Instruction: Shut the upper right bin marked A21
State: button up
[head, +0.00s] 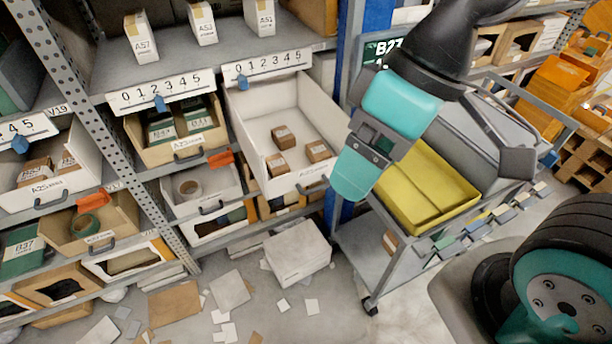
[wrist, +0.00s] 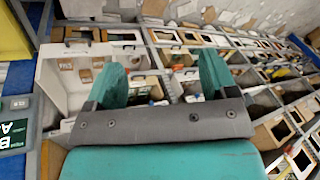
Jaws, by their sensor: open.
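A white bin (head: 262,112) stands pulled far out of the upper shelf in the head view, right of the A25 bin, with three small brown boxes (head: 283,137) inside. Its front label is too unclear for me to read as A21. My gripper (head: 352,182) is at the bin's front right corner, pointing down and overlapping it in the picture; whether they touch I cannot tell. In the wrist view my gripper (wrist: 163,76) shows two teal fingers spread apart with nothing held between them. A white bin wall (wrist: 48,85) shows left of the fingers there.
A grey cart with a yellow tray (head: 425,185) stands close to the right of my gripper. A blue rack post (head: 348,50) rises behind it. A white box (head: 297,252) and scattered papers lie on the floor below.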

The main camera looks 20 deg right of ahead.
jog(key=w+f+m+b, duration=0.1)
jog(key=f+b, duration=0.2)
jog(key=w+f+m+t+y+b, duration=0.1)
jog(key=w+f+b, duration=0.1)
jog(key=f+b, duration=0.1)
jog(key=w+f+m+t+b, duration=0.1)
jog(key=f+b, duration=0.3)
jog(key=shift+w+a, duration=0.25)
grip_shut()
jog(key=m+t+h+b, duration=0.3)
jog(key=m+t+b, duration=1.5)
jog(key=b, duration=2)
send_near(334, 159)
jog(key=w+p, duration=0.2)
jog(key=w+r+m+g+p, duration=0.1)
jog(key=w, duration=0.2)
jog(key=w+m+g+p, duration=0.1)
jog(key=w+p, duration=0.1)
jog(key=shift+w+a+r+p, duration=0.2)
jog(key=shift+a+r+p, duration=0.15)
jog(key=shift+r, duration=0.05)
